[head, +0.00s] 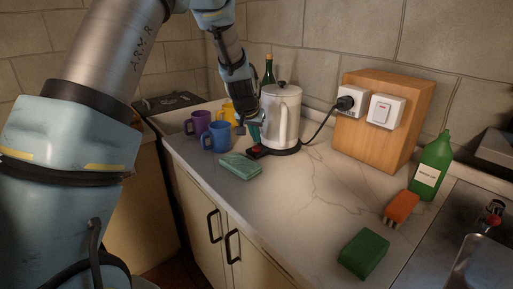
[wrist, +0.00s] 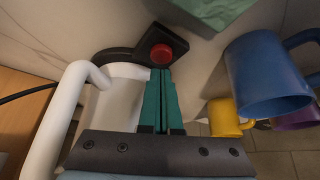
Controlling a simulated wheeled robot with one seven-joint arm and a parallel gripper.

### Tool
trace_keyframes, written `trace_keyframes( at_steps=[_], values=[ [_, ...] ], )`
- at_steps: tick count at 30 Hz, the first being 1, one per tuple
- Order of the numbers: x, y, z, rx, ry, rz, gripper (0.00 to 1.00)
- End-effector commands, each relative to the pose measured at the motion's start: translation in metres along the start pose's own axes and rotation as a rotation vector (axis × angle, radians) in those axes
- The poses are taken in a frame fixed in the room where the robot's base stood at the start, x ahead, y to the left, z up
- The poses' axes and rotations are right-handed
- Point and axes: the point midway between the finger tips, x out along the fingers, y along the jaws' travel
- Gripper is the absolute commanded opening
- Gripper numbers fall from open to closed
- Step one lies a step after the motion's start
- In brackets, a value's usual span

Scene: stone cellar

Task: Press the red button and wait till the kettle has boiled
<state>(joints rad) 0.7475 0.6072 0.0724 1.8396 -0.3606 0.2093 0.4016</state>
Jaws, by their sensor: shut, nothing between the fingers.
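The white kettle (head: 286,118) stands upright on its black base (head: 283,150), with its lid on. The red button (head: 257,149) is on the part of the base that sticks out to the left. My gripper (head: 254,138) points down beside the kettle, close over the button. In the wrist view the teal fingers (wrist: 161,72) are together and empty, with their tips right at the edge of the red button (wrist: 161,55). The kettle (wrist: 112,100) is close on their left there. I cannot tell whether the tips touch the button. No steam shows.
Blue (head: 216,136), purple (head: 198,124) and yellow (head: 228,111) mugs stand left of the kettle, with a dark bottle (head: 268,70) behind. A folded green cloth (head: 240,166) lies in front. The middle counter is clear.

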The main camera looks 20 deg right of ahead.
Motion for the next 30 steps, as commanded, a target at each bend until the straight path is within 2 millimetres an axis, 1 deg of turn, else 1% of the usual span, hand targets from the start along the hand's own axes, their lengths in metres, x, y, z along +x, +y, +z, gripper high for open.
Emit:
trace_keyframes(
  at_steps=[8, 30],
  values=[
    [0.001, 0.0, 0.001, 0.0, 0.0, 0.0, 0.0],
    [0.014, 0.0, 0.008, 0.0, 0.0, 0.0, 0.0]
  ],
)
